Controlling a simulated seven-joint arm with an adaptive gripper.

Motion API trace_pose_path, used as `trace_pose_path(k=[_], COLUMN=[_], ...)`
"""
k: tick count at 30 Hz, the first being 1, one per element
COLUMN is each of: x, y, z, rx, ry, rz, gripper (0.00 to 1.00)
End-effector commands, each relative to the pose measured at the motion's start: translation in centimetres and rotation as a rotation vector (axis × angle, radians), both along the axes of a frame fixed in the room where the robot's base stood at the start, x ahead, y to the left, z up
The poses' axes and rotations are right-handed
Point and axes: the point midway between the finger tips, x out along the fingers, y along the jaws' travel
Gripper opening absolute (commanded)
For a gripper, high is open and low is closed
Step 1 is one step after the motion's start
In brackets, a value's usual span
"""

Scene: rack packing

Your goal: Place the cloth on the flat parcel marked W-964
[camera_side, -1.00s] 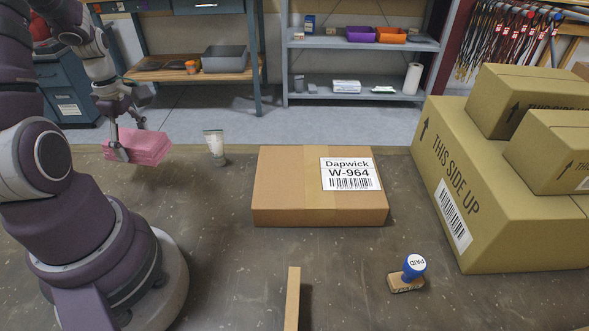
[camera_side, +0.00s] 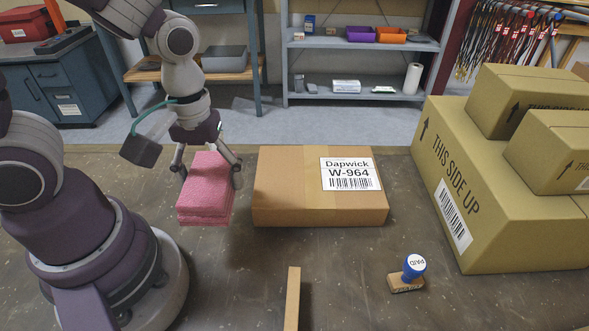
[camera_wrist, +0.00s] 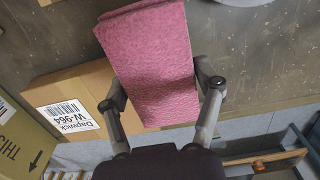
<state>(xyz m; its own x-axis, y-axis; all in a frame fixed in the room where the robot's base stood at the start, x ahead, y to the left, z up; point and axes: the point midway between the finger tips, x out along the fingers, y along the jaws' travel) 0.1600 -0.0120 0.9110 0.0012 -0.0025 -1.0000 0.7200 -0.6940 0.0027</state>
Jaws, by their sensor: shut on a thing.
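The pink folded cloth (camera_side: 205,192) is between the fingers of my gripper (camera_side: 209,172), which is shut on it. The cloth is held above the table, just left of the flat parcel in the side view. The flat brown parcel (camera_side: 285,190) lies on the table with a white label reading Dapwick W-964 on its top right. In the wrist view, the cloth (camera_wrist: 155,65) lies between both fingers of my gripper (camera_wrist: 160,90) and covers part of the parcel (camera_wrist: 90,85) from sight. The parcel's visible top is bare in the side view.
Large stacked cartons (camera_side: 490,190) marked THIS SIDE UP stand at the right. A blue-handled stamp (camera_side: 408,272) stands in front of the parcel. A wooden strip (camera_side: 292,298) lies at the front edge. The table between stamp and parcel is clear. Shelves stand behind.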

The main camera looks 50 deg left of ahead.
Motion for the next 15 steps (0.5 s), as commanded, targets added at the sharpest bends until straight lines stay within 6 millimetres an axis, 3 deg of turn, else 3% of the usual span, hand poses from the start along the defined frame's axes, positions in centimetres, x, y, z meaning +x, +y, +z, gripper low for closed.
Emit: trace_pose_path(k=[2,9,15], x=[0.9,8.0,13.0], y=[-0.4,-1.0,-1.4], z=[-0.1,-0.9,-1.4], rx=[0.001,0.002,0.001], ry=[0.001,0.002,0.003], rz=[-0.021,-0.019,-0.018], gripper=[0.30,0.30,0.30])
